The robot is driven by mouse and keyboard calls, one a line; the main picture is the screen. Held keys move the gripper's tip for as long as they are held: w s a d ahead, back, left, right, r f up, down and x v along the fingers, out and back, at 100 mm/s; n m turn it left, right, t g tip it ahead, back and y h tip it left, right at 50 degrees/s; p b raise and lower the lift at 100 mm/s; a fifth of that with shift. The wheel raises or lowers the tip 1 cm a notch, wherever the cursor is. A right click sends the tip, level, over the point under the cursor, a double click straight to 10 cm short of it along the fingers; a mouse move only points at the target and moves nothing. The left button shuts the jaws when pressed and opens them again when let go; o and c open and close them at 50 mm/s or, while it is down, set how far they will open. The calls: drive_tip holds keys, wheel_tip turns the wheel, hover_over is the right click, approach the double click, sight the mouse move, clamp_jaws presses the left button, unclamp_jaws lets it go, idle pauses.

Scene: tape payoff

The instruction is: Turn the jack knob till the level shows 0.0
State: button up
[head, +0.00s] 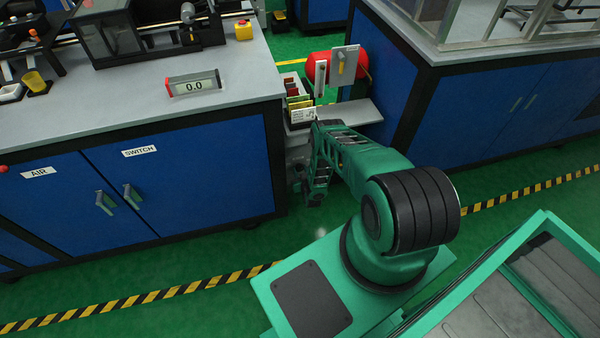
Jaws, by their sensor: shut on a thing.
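The level (193,86) is a small grey display on the right part of the left bench top, and it reads 0.0. My arm reaches over to the gap at that bench's right end and bends down there. My gripper (298,184) is small and dark at the arm's lower end, low beside the bench's right side. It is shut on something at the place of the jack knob. The knob itself is hidden or too small to make out clearly.
The left bench (200,185) has blue doors labelled AIR and SWITCH. A shelf holds a box of coloured cards (299,103), with a red tank (318,69) behind. A blue cabinet (480,115) stands right. Yellow-black floor tape (150,300) crosses the open green floor.

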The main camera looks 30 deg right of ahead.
drive_tip(key=o, duration=1.1)
drive_tip(key=v, duration=1)
drive_tip(key=shift+s+a+r, duration=0.1)
drive_tip(key=shift+s+a, duration=0.05)
drive_tip(key=shift+s, duration=0.25)
